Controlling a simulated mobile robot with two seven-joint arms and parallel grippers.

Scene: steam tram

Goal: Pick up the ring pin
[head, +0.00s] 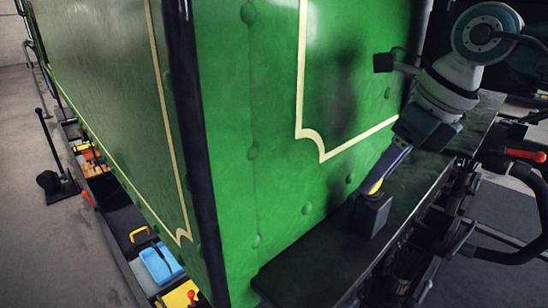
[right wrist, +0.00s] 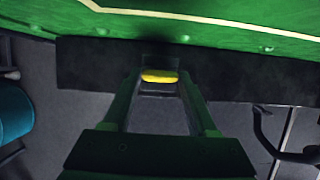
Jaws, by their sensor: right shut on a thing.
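The ring pin shows as a small yellow piece (head: 375,187) at the top of a dark block (head: 371,216) on the black ledge. It also shows as a yellow bar (right wrist: 160,76) in the right wrist view. My right gripper (head: 379,182) comes down from the upper right and is shut on the yellow piece, just above the block. In the right wrist view its two fingers (right wrist: 159,84) stand on either side of the yellow bar. The lower part of the pin is hidden. My left gripper is not in view.
The green tram wall (head: 270,120) with cream lines rises right behind the black ledge (head: 320,260). Dark pipes and a red-handled lever (head: 525,155) are at the right. At the lower left are a blue tray (head: 160,262) and a black stand (head: 58,183) on the floor.

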